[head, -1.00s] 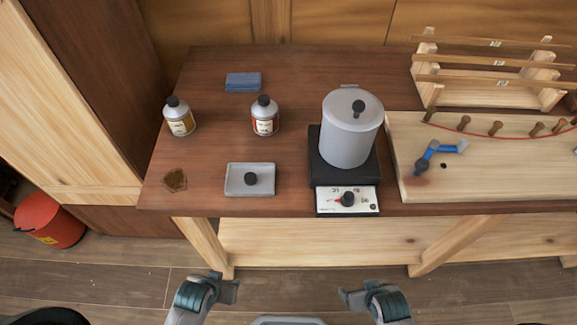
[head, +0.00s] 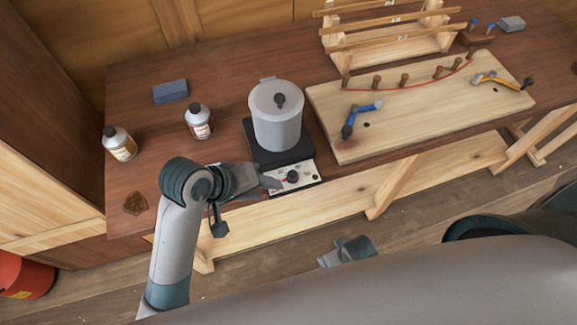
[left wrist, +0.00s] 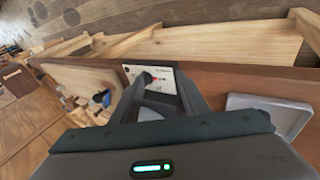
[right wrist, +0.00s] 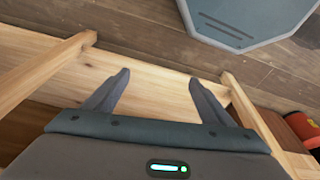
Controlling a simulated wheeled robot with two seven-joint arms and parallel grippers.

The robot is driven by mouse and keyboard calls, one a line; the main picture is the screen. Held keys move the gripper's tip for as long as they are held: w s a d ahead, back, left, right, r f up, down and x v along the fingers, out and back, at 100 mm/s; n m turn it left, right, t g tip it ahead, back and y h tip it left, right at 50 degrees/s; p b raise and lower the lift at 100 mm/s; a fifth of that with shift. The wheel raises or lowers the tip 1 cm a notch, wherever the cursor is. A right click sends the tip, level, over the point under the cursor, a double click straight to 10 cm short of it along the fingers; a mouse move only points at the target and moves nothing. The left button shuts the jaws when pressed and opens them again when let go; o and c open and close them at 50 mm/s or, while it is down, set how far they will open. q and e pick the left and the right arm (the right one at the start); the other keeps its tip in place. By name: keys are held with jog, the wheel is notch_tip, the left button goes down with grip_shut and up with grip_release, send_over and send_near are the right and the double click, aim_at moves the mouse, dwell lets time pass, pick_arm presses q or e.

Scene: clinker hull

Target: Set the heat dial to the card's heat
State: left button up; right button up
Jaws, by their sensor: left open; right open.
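The heat dial (head: 292,176) is a black knob with a red mark on a white panel (head: 308,181) at the front of the black heater (head: 262,154). The red mark seems to lie on the knob's left; the printed marks are too small to read. My left gripper (head: 268,181) is open just left of the dial. In the left wrist view the dial (left wrist: 147,78) appears close to one finger; contact cannot be told. My right gripper (head: 345,252) is open and empty in front of the bench, as the right wrist view (right wrist: 158,78) shows. I cannot make out a heat card.
A grey lidded pot (head: 275,118) stands on the heater. Two bottles (head: 119,143) (head: 199,121) and a blue block (head: 170,92) are at left. A pale board (head: 400,110) with pegs lies right of the heater. A grey tray (left wrist: 285,115) shows in the left wrist view.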

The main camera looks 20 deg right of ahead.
pick_arm(q)
jog(key=w+d+r+g, duration=0.2)
jog(key=d+r, duration=0.3)
jog(key=d, duration=0.2)
notch_tip(320, 180, up, 9)
jog(key=n+y, duration=0.3)
jog(key=y, duration=0.3)
send_over(292, 173)
jog(key=shift+r, duration=0.15)
pick_arm(e)
jog(key=s+d+f, duration=0.1)
jog(key=s+f, duration=0.9)
jog(key=f, duration=0.1)
jog(key=s+d+f+g, duration=0.1)
jog(key=s+d+f, duration=0.1)
jog(key=s+f, duration=0.7)
notch_tip(292, 173, down, 3)
jog(key=shift+s+d+r+g, duration=0.15)
jog(key=shift+s+d+g, duration=0.15)
jog(key=shift+s, duration=0.1)
pick_arm(q)
notch_tip(292, 173, down, 18)
jog(key=p, duration=0.3)
jog(key=shift+r+p, duration=0.25)
jog(key=shift+p, duration=0.05)
pick_arm(e)
notch_tip(292, 173, up, 4)
jog(key=shift+a+f, duration=0.1)
jog(key=shift+f, duration=0.1)
